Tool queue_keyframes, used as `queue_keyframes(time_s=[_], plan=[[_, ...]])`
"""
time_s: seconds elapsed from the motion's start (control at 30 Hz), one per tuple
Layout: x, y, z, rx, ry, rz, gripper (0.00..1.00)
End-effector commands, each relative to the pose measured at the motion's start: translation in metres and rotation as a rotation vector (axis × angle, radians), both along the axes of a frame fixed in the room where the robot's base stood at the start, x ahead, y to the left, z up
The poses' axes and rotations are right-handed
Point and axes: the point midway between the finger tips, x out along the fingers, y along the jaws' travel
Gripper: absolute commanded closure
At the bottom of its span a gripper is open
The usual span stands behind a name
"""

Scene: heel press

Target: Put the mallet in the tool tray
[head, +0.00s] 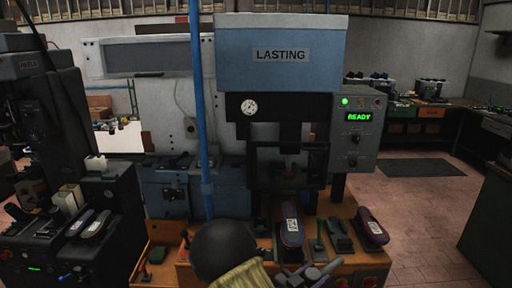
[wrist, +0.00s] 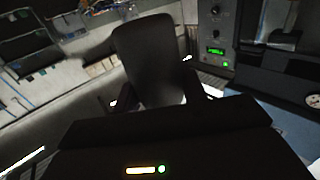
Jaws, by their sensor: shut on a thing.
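In the wrist view my gripper (wrist: 160,108) is shut on a dark, broad, block-shaped thing (wrist: 155,55), which looks like the mallet. It stands out beyond the jaws, and its held part is hidden. In the head view grey tool-like parts (head: 310,274) show at the bottom edge; I cannot tell whether they are mine.
The blue LASTING press (head: 281,75) stands behind the orange bench (head: 345,262); its panel (head: 358,130) reads READY. Dark shoes (head: 291,232) and (head: 372,228) lie on the bench. A dark round shape (head: 224,250) above tan material blocks the lower middle. Open floor is at right.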

Motion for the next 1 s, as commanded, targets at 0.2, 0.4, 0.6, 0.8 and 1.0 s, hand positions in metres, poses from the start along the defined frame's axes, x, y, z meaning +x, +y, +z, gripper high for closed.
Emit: queue_keyframes(time_s=[0.2,0.4,0.6,0.8,1.0], plan=[[0.009,0.001,-0.027,-0.006,0.004,0.119,0.99],[0.016,0.005,-0.067,-0.007,0.007,0.3,0.99],[0.017,0.008,-0.104,-0.005,0.007,0.457,0.99],[0.013,0.01,-0.137,-0.004,0.006,0.589,0.99],[0.006,0.011,-0.17,-0.005,0.005,0.705,0.99]])
